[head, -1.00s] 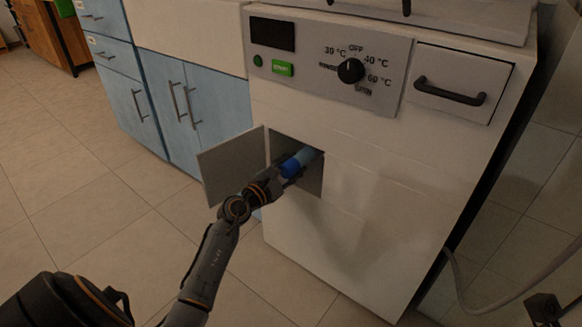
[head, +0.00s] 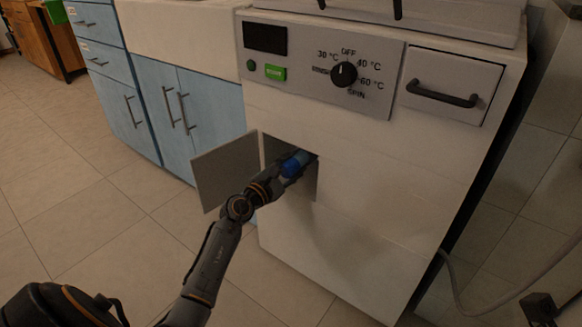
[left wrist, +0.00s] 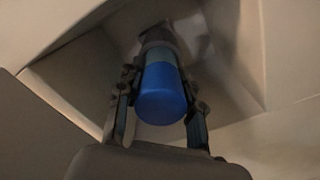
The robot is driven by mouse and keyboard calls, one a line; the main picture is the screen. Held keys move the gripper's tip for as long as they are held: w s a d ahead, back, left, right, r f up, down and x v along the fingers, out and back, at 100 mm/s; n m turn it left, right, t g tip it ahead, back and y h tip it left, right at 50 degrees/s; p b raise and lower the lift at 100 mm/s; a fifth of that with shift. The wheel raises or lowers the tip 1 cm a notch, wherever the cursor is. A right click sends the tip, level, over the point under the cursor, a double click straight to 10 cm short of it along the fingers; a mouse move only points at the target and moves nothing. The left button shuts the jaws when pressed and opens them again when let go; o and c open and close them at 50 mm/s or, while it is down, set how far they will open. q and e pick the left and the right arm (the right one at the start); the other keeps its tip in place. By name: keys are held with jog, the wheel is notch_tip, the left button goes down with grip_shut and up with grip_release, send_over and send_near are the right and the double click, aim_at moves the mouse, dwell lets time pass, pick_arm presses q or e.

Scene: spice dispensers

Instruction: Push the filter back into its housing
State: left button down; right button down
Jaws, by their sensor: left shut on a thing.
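The blue filter (head: 293,166) is at the square opening low on the front of the white machine. In the left wrist view, the filter (left wrist: 162,92) has a bright blue end towards me and a paler blue-grey body running into a round grey housing (left wrist: 158,38). My left gripper (head: 285,172) reaches into the opening and is shut on the filter, with one finger on each side. In the left wrist view my left gripper (left wrist: 160,100) flanks the blue end. How deep the filter sits is hard to tell. My right gripper is not in view.
The open flap (head: 226,172) hangs at the left of the opening, close to my left arm. The white machine (head: 370,215) has a dial (head: 344,74) and a drawer handle (head: 441,94) above. Blue cabinets (head: 180,110) stand at the left. The tiled floor in front is clear.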

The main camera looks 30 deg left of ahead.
pick_arm(q)
jog(key=shift+w, duration=0.75)
jog(key=c, duration=0.8)
grip_release()
jog(key=shift+o, duration=0.2)
jog(key=shift+s, duration=0.3)
jog(key=s, duration=1.1)
jog(key=shift+s+a, duration=0.2)
jog(key=shift+a, duration=0.2)
jog(key=shift+c, duration=0.4)
